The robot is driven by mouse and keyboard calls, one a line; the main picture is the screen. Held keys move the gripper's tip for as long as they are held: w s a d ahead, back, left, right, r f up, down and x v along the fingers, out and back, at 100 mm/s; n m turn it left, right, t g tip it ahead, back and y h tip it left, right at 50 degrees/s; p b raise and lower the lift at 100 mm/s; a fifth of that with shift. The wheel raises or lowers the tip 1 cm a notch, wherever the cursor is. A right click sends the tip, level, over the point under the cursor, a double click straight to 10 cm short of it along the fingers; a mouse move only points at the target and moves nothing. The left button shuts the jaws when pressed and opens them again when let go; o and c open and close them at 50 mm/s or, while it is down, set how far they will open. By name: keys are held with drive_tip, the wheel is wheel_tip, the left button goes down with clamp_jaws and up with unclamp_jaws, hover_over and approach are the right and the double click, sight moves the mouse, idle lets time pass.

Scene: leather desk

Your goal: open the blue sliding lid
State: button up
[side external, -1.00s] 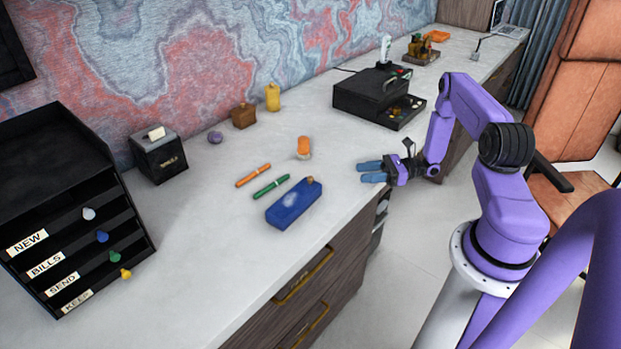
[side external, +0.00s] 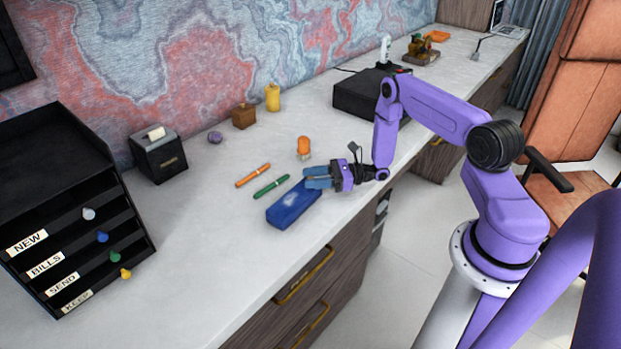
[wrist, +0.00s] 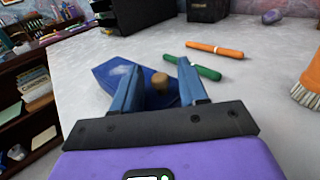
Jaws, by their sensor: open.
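The blue box with its blue sliding lid (side external: 294,202) lies on the desk near the front edge. In the wrist view the blue lid (wrist: 118,73) has a pale mark at its far end and a small wooden knob (wrist: 157,86) at its near end. My gripper (side external: 306,178) is at the box's right end. In the wrist view my gripper (wrist: 166,77) is open, with one blue finger on each side of the knob. The fingers look apart from the knob. The fingers hide the knob in the side view. The lid looks closed over the box.
A green pen (side external: 271,187) and an orange pen (side external: 253,175) lie behind the box. An orange brush (side external: 304,147) stands behind my gripper. A black sorter (side external: 75,220) stands at the left and a black box (side external: 360,95) at the back right. The desk left of the blue box is clear.

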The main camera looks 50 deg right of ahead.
drive_tip(key=shift+w+a, duration=0.3)
drive_tip(key=shift+a, duration=0.05)
clamp_jaws()
drive_tip(key=d, duration=1.1)
drive_tip(key=w+d, duration=0.1)
drive_tip(key=d, duration=0.4)
drive_tip(key=shift+d, duration=0.25)
unclamp_jaws()
drive_tip(key=shift+s, duration=0.1)
